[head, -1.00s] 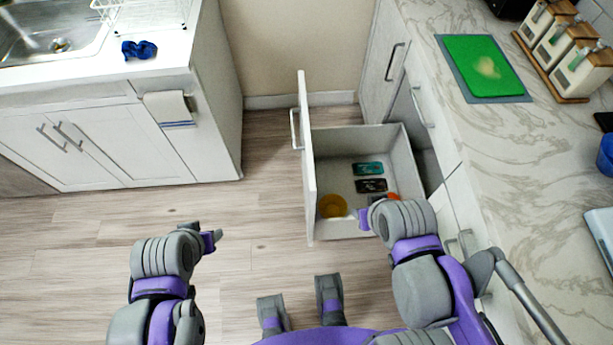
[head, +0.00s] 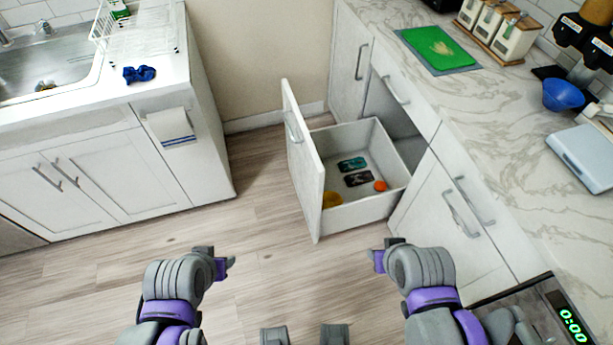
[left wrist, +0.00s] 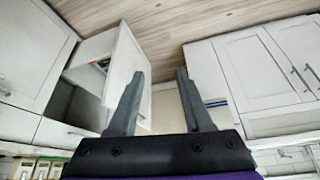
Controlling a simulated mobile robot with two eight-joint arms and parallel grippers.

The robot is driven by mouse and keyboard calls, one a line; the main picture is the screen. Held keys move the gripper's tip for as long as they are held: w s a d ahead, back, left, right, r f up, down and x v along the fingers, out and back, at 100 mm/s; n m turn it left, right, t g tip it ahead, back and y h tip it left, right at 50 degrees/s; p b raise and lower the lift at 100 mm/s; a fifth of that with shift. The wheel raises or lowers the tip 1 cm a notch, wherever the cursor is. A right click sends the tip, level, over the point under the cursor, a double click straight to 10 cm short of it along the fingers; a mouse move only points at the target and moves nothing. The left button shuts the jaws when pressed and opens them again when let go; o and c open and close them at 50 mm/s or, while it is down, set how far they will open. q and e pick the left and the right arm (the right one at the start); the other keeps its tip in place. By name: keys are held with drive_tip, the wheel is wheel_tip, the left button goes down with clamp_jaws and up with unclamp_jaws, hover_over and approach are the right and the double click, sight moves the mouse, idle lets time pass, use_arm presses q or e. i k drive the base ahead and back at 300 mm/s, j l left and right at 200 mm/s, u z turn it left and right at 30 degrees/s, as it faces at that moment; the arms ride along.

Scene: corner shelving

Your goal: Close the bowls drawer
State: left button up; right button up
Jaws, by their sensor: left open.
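The open drawer (head: 302,165) sticks out from the right-hand cabinets, with a tall white front panel and a bar handle on its left face. Inside lie a yellow bowl-like item (head: 333,200), partly hidden by the front panel, an orange round item (head: 380,186), a teal item (head: 352,164) and a dark item (head: 358,180). My left gripper (head: 228,264) is in front of the drawer and to its left, apart from it. In the left wrist view its fingers (left wrist: 157,76) are spread and empty, with the drawer front (left wrist: 130,65) beyond. My right gripper (head: 376,260) is below the drawer, not touching it; its fingertips are unclear.
A sink counter (head: 100,110) with a blue cloth (head: 139,74) and a hanging towel (head: 172,127) stands left. The marble counter (head: 480,110) on the right holds a green board (head: 440,48), canisters and a blue bowl (head: 563,95). Wooden floor (head: 265,215) lies clear between.

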sight(313, 156)
drive_tip(key=i+j, duration=0.15)
drive_tip(key=i, duration=0.3)
drive_tip(key=i+j+z, duration=0.15)
drive_tip(key=i, duration=0.25)
